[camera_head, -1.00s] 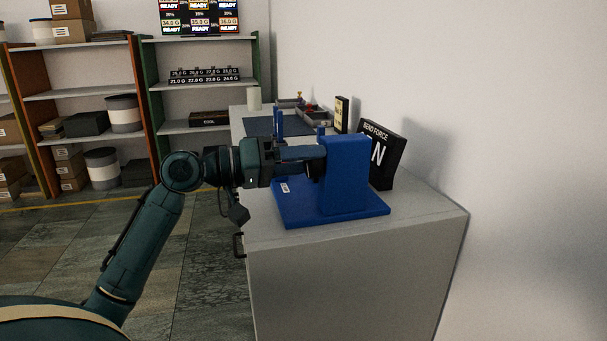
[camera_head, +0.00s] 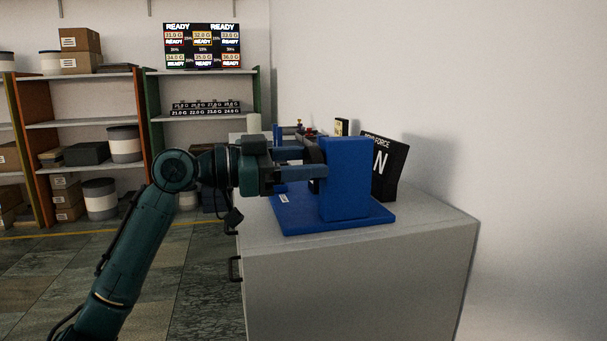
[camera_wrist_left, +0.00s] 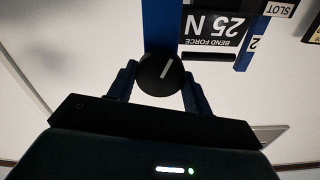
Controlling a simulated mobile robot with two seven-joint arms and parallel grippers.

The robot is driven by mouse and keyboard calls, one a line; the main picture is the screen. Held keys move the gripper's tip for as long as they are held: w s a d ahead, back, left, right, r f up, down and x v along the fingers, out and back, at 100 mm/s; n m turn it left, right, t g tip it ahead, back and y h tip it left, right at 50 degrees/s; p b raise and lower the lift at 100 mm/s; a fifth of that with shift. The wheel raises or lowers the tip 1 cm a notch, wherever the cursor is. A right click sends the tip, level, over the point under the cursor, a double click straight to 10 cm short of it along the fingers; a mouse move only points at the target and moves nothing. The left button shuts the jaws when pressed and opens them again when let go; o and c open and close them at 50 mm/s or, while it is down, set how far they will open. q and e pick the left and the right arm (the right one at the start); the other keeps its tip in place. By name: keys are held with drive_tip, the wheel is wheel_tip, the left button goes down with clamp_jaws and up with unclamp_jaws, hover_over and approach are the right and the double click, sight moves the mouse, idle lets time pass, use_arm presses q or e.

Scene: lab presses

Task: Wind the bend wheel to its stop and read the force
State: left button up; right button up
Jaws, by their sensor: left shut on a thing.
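A blue bend press (camera_head: 345,180) stands on a grey cabinet. Its dark round wheel (camera_wrist_left: 160,73), with a white line on its face, shows in the left wrist view. My left gripper (camera_head: 312,163) is shut on the wheel, with one blue finger on each side of it. In the head view the fingers hide most of the wheel. A black bend force display (camera_head: 382,165) stands behind the press, and only its N shows clearly there. In the wrist view the display (camera_wrist_left: 215,27) appears to read 25 N. My right gripper is not in view.
The grey cabinet (camera_head: 350,275) has free room in front of the press. Small items (camera_head: 303,130) lie behind the press. A plain wall is on the right. Shelves with boxes (camera_head: 80,39) and a ready board (camera_head: 202,46) are at the back left.

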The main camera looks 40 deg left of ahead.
use_arm(q)
drive_tip(key=m+b, duration=0.1)
drive_tip(key=m, duration=0.2)
drive_tip(key=m+b, duration=0.1)
drive_tip(key=m, duration=0.1)
drive_tip(key=shift+f+m+b, duration=0.2)
drive_tip(key=shift+m+b, duration=0.55)
drive_tip(key=shift+m, duration=0.45)
drive_tip(key=shift+s+d+m+b, duration=0.1)
drive_tip(key=shift+m+b, duration=0.35)
drive_tip(key=shift+m, duration=1.55)
drive_tip(key=shift+m+b, duration=0.3)
drive_tip(key=shift+b, duration=0.05)
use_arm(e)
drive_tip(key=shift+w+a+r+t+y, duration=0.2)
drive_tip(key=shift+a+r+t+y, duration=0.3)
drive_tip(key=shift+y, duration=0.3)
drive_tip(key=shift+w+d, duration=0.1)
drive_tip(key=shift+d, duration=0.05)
use_arm(q)
drive_tip(key=o, duration=1)
drive_tip(key=shift+r, duration=0.1)
